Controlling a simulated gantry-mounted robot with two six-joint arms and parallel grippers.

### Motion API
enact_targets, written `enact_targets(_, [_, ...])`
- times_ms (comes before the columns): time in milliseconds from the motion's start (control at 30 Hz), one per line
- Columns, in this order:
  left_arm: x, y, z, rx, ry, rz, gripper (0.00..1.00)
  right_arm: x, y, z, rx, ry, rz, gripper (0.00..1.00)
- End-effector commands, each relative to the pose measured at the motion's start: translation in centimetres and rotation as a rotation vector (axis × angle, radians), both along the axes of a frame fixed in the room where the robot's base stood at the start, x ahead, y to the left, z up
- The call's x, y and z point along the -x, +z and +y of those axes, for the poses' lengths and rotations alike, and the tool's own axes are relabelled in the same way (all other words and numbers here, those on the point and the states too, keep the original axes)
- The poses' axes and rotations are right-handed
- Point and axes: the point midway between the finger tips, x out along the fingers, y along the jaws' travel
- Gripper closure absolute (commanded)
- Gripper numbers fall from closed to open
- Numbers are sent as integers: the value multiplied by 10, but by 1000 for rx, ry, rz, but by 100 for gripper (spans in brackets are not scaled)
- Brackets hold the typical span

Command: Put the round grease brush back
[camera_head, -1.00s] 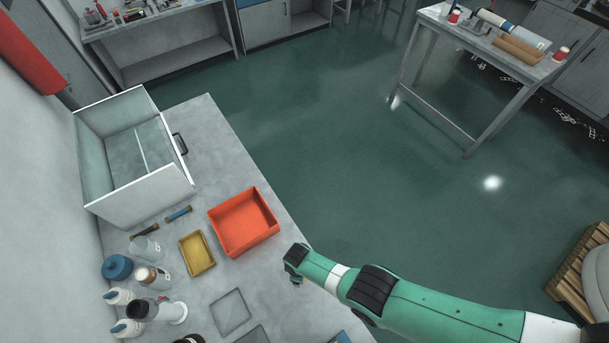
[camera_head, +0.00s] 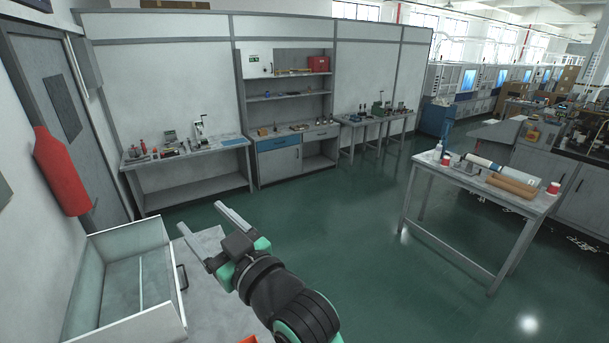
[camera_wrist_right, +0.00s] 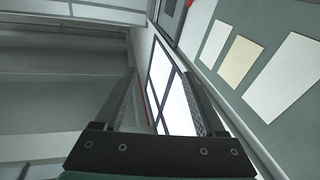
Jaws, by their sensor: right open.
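My right gripper (camera_head: 199,215) is raised in the head view, its two grey fingers apart and pointing up and left. In the right wrist view the fingers (camera_wrist_right: 163,95) also stand apart with nothing held between them. I cannot make out a round grease brush in either current view. The left gripper is not in view. An open white drawer box (camera_head: 165,258) with a divider inside stands at the lower left, left of my right gripper.
The grey bench top (camera_head: 205,243) shows only partly beside the drawer box. A sliver of an orange-red tray (camera_head: 249,340) shows at the bottom edge. A workbench (camera_head: 190,155) and shelving stand behind open green floor.

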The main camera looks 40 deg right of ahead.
Motion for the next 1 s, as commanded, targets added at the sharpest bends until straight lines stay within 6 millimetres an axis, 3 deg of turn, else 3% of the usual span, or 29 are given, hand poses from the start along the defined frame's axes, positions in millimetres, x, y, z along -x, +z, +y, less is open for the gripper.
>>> enact_targets(33, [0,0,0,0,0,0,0,29,55,-7,-34,-3,-140,28])
enact_targets(100, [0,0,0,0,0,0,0,74,116,-16,-77,-2,-315,28])
enact_targets(200, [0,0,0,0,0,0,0,139,175,-25,-123,8,-520,28])
enact_targets(300, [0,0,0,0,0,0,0,185,205,-30,-150,19,-649,28])
enact_targets(433, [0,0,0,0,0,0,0,208,216,-32,-163,26,-709,28])
enact_targets(1000, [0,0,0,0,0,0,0,207,216,-32,-162,26,-708,28])
